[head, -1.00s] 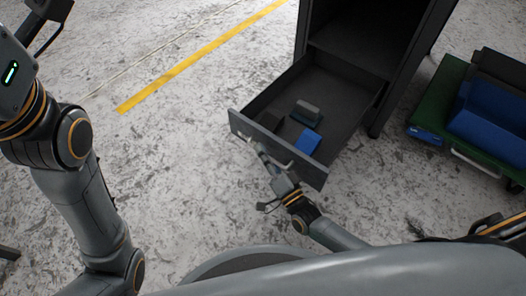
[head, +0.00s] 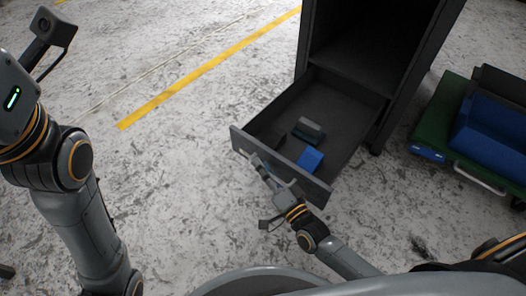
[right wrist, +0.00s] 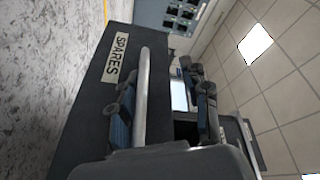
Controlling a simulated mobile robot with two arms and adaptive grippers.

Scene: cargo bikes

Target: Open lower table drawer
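The lower drawer (head: 345,120) of the dark grey cabinet is pulled well out. Its front panel (head: 310,184) faces my base. The panel carries a "SPARES" label (right wrist: 117,58) in the right wrist view. A pale bar handle (right wrist: 142,95) runs along that panel. My right gripper (head: 266,170) is at the drawer's front. In the right wrist view its fingers (right wrist: 163,112) are apart, with the handle between them, closer to the left finger. My left arm stands at the left of the head view; its fingertips are out of frame.
A blue block (head: 311,160) and a grey-green block (head: 309,130) lie in the drawer. The cabinet's compartment (head: 365,50) above is open. A green cart (head: 440,122) with a blue bin (head: 495,135) stands at the right. The floor left of the drawer is clear.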

